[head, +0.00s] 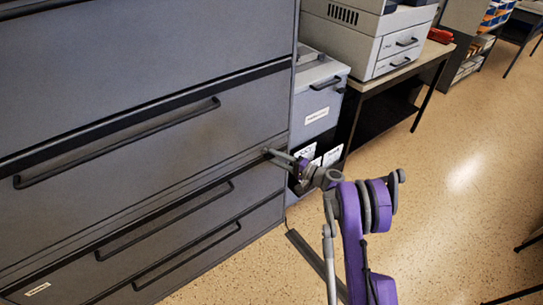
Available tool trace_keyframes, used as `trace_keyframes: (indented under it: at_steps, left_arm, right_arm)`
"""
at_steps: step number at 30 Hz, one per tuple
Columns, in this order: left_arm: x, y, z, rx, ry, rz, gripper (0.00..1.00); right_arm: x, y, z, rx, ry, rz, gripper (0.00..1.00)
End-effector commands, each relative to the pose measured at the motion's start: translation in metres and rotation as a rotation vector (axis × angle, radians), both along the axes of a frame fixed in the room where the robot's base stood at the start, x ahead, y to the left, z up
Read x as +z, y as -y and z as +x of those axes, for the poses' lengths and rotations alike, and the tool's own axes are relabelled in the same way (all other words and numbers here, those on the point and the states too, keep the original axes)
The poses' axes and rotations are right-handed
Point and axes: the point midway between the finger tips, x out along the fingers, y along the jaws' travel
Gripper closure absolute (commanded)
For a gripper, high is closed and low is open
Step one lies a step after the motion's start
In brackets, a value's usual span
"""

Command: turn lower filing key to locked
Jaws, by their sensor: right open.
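The grey filing cabinet (70,220) fills the left side of the head view, with several wide drawers and long dark bar handles. My right gripper (272,153) is open, with its fingertips at the cabinet's front near the right edge, at the strip above the lower drawers. I cannot tell whether the fingertips touch it. The lower key and its lock cannot be made out there; they are too small or hidden by the fingers. My left gripper is not in view.
A smaller grey cabinet (318,88) with labels stands right of the filing cabinet. Beyond it a large printer (372,45) rests on a table with dark legs. A red object (440,36) lies beside the printer. The speckled floor (460,130) at right is mostly clear.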

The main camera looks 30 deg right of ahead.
Motion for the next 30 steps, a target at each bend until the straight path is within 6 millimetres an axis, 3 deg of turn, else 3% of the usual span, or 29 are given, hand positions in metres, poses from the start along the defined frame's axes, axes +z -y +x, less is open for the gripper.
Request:
trace_keyframes:
  at_steps: [6,12,18,30]
  left_arm:
    - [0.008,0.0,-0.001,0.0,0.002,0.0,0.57]
    - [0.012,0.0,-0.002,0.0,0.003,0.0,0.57]
    - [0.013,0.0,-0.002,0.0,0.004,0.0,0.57]
    - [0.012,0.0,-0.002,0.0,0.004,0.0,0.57]
  right_arm:
    - [0.001,0.022,-0.042,-0.003,0.001,-0.002,0.56]
    - [0.001,0.035,-0.069,-0.001,0.001,0.0,0.56]
    - [0.0,0.039,-0.078,0.001,0.0,0.0,0.56]
    - [0.0,0.039,-0.078,0.001,0.0,0.0,0.56]
